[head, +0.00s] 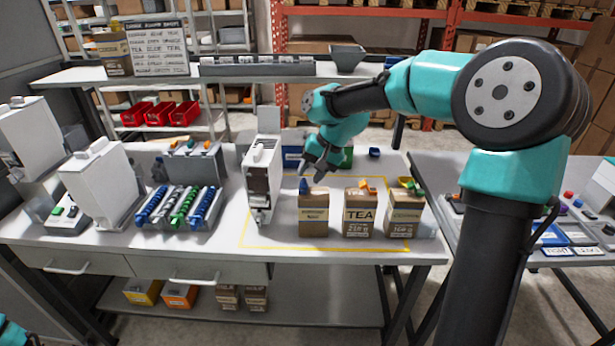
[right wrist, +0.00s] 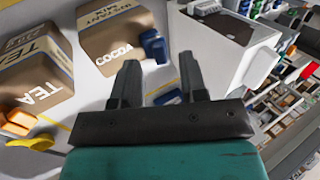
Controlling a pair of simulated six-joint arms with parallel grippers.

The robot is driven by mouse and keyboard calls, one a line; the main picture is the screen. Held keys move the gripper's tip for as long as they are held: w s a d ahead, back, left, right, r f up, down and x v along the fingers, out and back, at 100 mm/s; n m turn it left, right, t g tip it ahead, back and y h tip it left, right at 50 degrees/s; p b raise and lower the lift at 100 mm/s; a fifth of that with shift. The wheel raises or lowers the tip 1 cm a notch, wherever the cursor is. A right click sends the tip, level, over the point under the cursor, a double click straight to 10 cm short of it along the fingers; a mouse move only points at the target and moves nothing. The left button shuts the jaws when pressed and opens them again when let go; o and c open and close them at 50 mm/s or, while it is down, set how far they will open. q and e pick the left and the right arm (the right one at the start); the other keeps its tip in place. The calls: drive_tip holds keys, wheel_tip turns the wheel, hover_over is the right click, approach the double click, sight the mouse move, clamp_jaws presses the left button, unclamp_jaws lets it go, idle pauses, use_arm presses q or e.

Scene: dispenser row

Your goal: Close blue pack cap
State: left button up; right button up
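The pack with a blue cap (head: 303,186) is the leftmost of three brown packs (head: 313,214). In the right wrist view this pack (right wrist: 118,30) reads COCOA, and its blue cap (right wrist: 153,47) sticks out from its top end. I cannot tell whether the cap is fully shut. My right gripper (head: 312,174) is just above and behind the cap, pointing down. In the right wrist view its two fingers (right wrist: 158,75) are apart with nothing between them, and the cap is beyond the fingertips. Only a teal bit of my left arm shows at the lower left; its gripper is out of view.
The TEA pack (head: 359,214) and another brown pack (head: 404,214) stand to the right. A white dispenser (head: 262,172) stands close on the left. Blue and green bins (head: 292,156) are behind. A yellow outline marks the table around the packs.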

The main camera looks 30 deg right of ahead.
drive_tip(key=shift+x, duration=0.9)
drive_tip(key=shift+c, duration=0.2)
clamp_jaws()
